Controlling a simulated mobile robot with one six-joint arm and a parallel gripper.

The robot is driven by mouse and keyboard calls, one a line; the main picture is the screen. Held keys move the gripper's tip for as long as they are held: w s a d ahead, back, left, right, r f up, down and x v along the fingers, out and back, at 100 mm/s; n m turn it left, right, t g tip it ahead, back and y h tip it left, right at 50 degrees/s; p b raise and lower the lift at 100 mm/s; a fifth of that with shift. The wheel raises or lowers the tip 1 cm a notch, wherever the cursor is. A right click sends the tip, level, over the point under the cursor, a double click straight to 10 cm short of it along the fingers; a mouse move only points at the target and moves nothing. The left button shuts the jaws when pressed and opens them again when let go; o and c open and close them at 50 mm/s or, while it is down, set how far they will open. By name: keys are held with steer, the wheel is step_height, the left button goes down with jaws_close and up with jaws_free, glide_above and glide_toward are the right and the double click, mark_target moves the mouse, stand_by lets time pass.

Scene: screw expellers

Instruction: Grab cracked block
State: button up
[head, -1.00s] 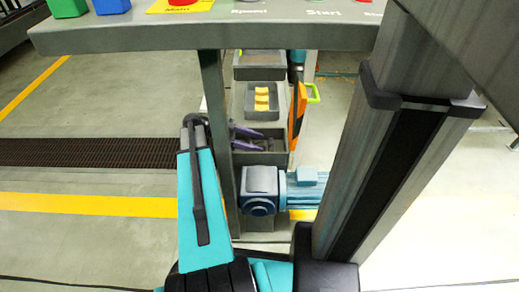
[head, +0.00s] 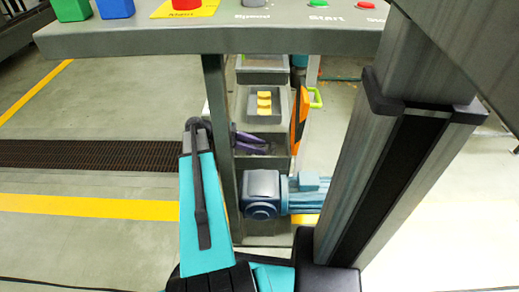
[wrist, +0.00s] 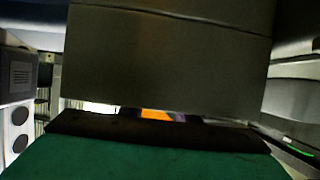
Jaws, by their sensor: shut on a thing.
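In the wrist view a large grey block (wrist: 165,62) with a thin dark curved line across its upper part fills the middle. It looks like the cracked block. My gripper (wrist: 155,125) shows below it as a dark edge on a green body, shut against the block. The fingertips are hidden behind this edge and the block. In the head view my teal arm bends behind a grey table leg, and neither the gripper nor the held block can be made out clearly there.
A grey console (head: 210,38) with coloured buttons overhangs the arm. Beneath it stand a tray with yellow pieces (head: 264,103), purple shapes (head: 250,140), an orange panel (head: 299,120) and a blue motor (head: 285,193). The floor at left is open.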

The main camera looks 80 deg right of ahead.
step_height(320, 180, up, 10)
steer(key=p, duration=0.3)
steer(key=shift+p, duration=0.4)
steer(key=shift+w, duration=0.1)
stand_by(0.4)
